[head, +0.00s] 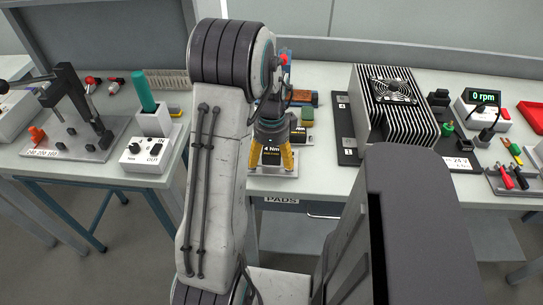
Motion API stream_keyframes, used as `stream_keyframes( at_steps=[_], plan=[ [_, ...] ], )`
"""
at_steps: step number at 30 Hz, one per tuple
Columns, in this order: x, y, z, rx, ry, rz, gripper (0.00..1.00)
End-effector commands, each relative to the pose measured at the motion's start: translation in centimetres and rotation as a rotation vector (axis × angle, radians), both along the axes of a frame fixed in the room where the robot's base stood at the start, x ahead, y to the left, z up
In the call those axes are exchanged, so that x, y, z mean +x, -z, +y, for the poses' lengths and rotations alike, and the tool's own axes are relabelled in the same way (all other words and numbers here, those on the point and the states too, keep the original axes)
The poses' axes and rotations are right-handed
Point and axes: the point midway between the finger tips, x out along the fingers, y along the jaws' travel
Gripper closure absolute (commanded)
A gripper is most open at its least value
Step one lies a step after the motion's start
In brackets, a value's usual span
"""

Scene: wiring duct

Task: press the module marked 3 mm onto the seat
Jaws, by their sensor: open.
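My gripper (271,158) points down at the middle bench, its two yellow fingers apart. A dark block marked 4 Nm (272,153) shows between the fingers, above a pale plate (273,171); I cannot tell whether the fingers touch it. Another dark block with a yellowish marking (298,137) stands just behind and right of the gripper; its marking is too small to read. I can read no 3 mm marking in this view. The seat cannot be told apart; my arm and gripper cover much of this spot.
A green-topped block (307,115) and a blue and brown item (302,98) lie behind the gripper. A finned heat sink with a fan (393,100) stands right on a dark plate. A black clamp fixture (76,95) and white control box (146,154) are left.

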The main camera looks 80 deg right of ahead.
Motion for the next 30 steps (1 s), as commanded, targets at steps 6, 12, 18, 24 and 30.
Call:
stream_keyframes(
  at_steps=[6,12,18,24,30],
  plan=[
    [0.0,-0.5,0.0,0.0,0.0,0.0,0.18],
    [0.0,-3.1,-0.1,-0.005,0.0,0.001,0.18],
    [0.0,-6.6,-0.1,-0.005,0.0,0.001,0.18],
    [0.0,-9.5,0.0,-0.004,0.0,0.001,0.18],
    [0.0,-11.3,0.0,-0.002,0.0,0.0,0.18]
  ],
)
